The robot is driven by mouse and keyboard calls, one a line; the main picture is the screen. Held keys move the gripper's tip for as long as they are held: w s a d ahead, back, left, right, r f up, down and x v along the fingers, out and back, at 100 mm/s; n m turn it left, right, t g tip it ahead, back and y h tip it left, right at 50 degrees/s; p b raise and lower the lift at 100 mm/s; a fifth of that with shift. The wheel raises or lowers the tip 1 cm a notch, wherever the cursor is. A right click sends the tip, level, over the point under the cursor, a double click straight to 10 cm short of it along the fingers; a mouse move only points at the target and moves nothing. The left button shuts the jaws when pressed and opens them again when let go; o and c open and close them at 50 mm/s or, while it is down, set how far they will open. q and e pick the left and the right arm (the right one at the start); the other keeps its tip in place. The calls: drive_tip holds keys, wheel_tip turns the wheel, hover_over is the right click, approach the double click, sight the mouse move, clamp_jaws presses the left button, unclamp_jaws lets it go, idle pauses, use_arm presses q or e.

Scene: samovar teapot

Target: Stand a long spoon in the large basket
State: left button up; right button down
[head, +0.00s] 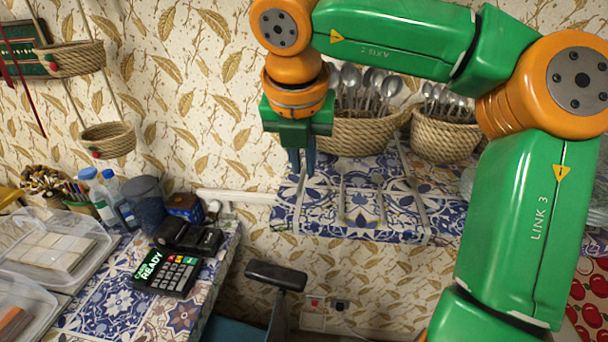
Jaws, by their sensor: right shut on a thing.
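The large basket (362,134) is woven straw and stands on a blue-tiled shelf (320,222), with several metal spoons (372,86) upright in it. My right gripper (301,163) points down just left of the large basket, over the shelf's left part. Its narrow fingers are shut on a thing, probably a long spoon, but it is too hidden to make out. Slim pale shapes like long spoons (342,200) lie on the tiles in front of the basket. My right arm covers the basket's upper left. My left gripper is out of view.
A smaller basket (445,137) with spoons stands to the right, partly behind my arm. At lower left, a tiled counter (95,315) holds a card reader (168,272), clear boxes (45,245) and bottles (97,195). A dark-topped chair (276,276) stands below the shelf.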

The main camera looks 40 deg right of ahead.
drive_tip(key=s+a+r, duration=0.1)
drive_tip(key=a+r+p, duration=0.1)
drive_tip(key=r, duration=0.1)
drive_tip(key=s+a+r, duration=0.1)
drive_tip(key=r, duration=0.1)
drive_tip(key=shift+s+a+r, duration=0.25)
drive_tip(key=shift+s, duration=0.05)
drive_tip(key=s+a+r+p, duration=0.4)
drive_tip(key=s+a, duration=0.2)
drive_tip(key=a, duration=0.1)
drive_tip(key=w+d+r+n+t+y+b, duration=0.45)
drive_tip(key=w+d+n+t+y, duration=0.55)
drive_tip(key=w+d+n, duration=0.4)
drive_tip(key=d+m+t+h, duration=0.2)
drive_tip(key=d+t+h, duration=0.2)
drive_tip(key=d, duration=0.9)
drive_tip(key=f+b, duration=1)
drive_tip(key=f, duration=0.1)
drive_tip(key=shift+a+f, duration=0.1)
drive_tip(key=shift+a, duration=0.25)
